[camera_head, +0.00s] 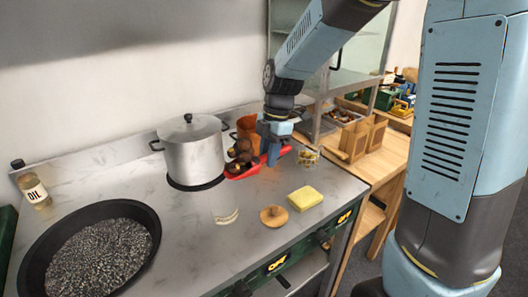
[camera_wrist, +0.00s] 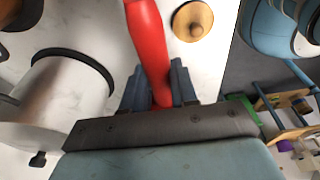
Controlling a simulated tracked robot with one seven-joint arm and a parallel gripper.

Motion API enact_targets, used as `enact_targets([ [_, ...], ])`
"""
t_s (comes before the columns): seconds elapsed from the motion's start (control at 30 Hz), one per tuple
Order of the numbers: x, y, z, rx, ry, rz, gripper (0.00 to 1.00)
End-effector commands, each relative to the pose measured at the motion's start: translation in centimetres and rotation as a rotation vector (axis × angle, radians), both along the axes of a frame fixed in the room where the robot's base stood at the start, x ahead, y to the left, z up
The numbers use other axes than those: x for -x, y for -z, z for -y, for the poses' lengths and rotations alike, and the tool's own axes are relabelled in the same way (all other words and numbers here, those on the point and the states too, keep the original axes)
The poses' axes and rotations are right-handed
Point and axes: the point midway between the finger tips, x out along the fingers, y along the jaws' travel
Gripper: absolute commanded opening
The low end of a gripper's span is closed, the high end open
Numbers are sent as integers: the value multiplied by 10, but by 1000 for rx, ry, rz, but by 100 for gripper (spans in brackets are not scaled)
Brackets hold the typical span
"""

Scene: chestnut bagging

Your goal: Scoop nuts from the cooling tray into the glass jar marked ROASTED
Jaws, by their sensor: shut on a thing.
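My gripper (camera_head: 272,150) is shut on the red handle of a scoop (camera_head: 246,172), above the counter right of the pot. The handle also shows between the fingers in the wrist view (camera_wrist: 148,45). Brown nuts (camera_head: 240,152) appear heaped at the scoop's left end; I cannot tell whether all lie in it. A clear glass jar (camera_head: 224,208) with a pale label stands at the front of the counter. Another small glass jar (camera_head: 308,157) stands right of my gripper. Neither label is readable. I cannot clearly identify the cooling tray.
A lidded steel pot (camera_head: 193,155) stands left of the scoop. An orange container (camera_head: 249,125) is behind it. A round wooden lid (camera_head: 273,216) and a yellow sponge (camera_head: 305,198) lie in front. A black pan (camera_head: 140,212) of dark grains and an oil bottle (camera_head: 36,193) are at left.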

Motion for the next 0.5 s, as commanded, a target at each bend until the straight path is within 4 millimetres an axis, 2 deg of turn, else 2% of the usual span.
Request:
enact_targets([
  [0.5, 5, 0, -12, 36, -22, 20, 0],
])
